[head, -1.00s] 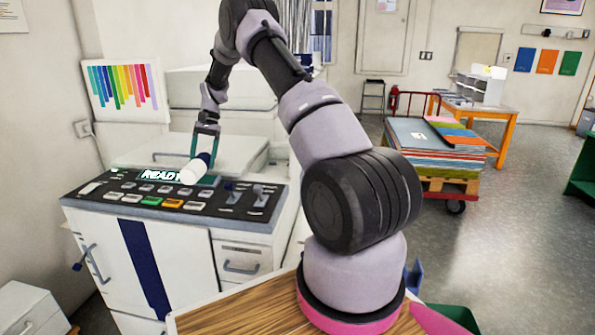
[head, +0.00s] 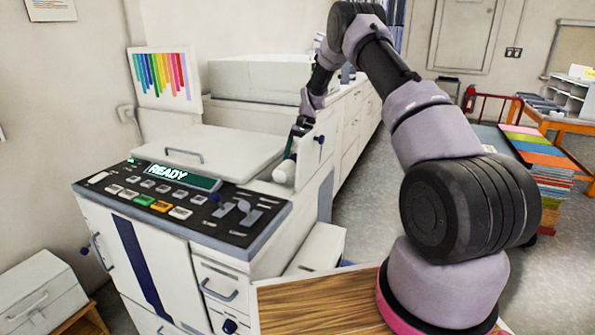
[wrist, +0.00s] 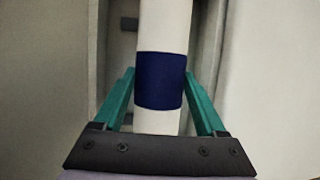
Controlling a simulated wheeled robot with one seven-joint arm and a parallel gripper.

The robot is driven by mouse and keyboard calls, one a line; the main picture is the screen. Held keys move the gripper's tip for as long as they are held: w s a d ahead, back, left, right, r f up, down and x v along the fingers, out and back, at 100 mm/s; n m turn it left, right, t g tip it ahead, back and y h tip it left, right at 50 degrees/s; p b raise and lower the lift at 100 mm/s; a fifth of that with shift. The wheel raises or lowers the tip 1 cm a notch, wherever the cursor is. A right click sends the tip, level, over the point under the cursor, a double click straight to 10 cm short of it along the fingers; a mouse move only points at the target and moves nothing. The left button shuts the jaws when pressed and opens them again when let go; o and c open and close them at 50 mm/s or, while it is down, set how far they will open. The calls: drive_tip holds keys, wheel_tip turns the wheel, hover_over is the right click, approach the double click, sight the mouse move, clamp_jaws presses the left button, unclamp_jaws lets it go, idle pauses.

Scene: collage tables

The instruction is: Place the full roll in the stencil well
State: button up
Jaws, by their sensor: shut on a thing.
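The roll (head: 284,172) is a white cylinder with a dark blue band. In the head view it is at the right side of the white printing machine (head: 145,250), close to an upright white panel with a knob (head: 319,139). My gripper (head: 291,153) is shut on the roll, and its green fingers flank the blue band. In the wrist view the roll (wrist: 161,80) runs up between the gripper's fingers (wrist: 160,88), over a pale narrow recess (wrist: 125,60) with a dark slot. I cannot tell whether this recess is the stencil well, or whether the roll touches it.
The machine's control panel (head: 245,213) reads READY, and its closed lid (head: 215,145) has a handle. A wooden-topped table (head: 310,305) is at the front. A grey box (head: 40,285) stands at the lower left. Open floor (head: 375,215) lies right of the machine.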

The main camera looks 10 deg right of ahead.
drive_tip(key=shift+f, duration=1.9)
drive_tip(key=shift+f, duration=0.15)
drive_tip(key=o, duration=1.6)
drive_tip(key=shift+c, duration=0.2)
drive_tip(key=v, duration=1.2)
drive_tip(key=shift+w, duration=0.1)
